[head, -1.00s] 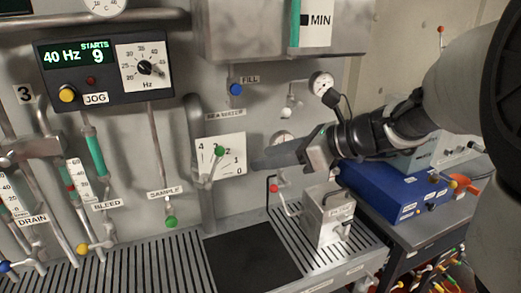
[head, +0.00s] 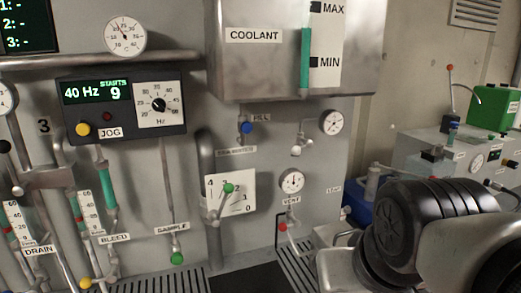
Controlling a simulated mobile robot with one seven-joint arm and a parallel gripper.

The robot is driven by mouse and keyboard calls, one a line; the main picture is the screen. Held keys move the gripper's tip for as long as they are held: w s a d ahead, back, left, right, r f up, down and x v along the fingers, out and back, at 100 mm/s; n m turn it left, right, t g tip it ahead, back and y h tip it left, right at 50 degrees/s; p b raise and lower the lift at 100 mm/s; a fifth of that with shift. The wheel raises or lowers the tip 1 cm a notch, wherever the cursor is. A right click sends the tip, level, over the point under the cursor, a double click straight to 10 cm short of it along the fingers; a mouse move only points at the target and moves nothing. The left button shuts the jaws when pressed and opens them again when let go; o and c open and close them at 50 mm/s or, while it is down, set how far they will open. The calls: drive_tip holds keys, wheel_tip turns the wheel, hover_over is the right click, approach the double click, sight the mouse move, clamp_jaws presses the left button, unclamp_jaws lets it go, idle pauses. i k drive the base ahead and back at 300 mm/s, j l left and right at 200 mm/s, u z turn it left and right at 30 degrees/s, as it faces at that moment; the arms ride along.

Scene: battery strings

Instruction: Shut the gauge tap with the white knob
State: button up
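The white knob (head: 296,151) is on a small tap on the grey wall panel, right of centre in the head view. The tap's short pipe runs up to a round gauge (head: 332,122) just above and to the right. Whether the tap is open or shut is too small to tell. My arm's dark and grey links fill the lower right, below and right of the tap and apart from it. I cannot make out my gripper's fingers in this view.
A second gauge (head: 291,181) with a red-knobbed tap (head: 283,227) sits below. The blue FILL knob (head: 247,128) is to the left. The steel coolant tank (head: 255,65) overhangs above. A green-knobbed lever (head: 229,188) stands before a scale. The wall around the white knob is clear.

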sight(295, 151)
drive_tip(key=i+l+u, duration=0.15)
drive_tip(key=l, duration=0.8)
drive_tip(key=l+u, duration=0.1)
drive_tip(key=u, duration=1.4)
drive_tip(key=k+j, duration=0.05)
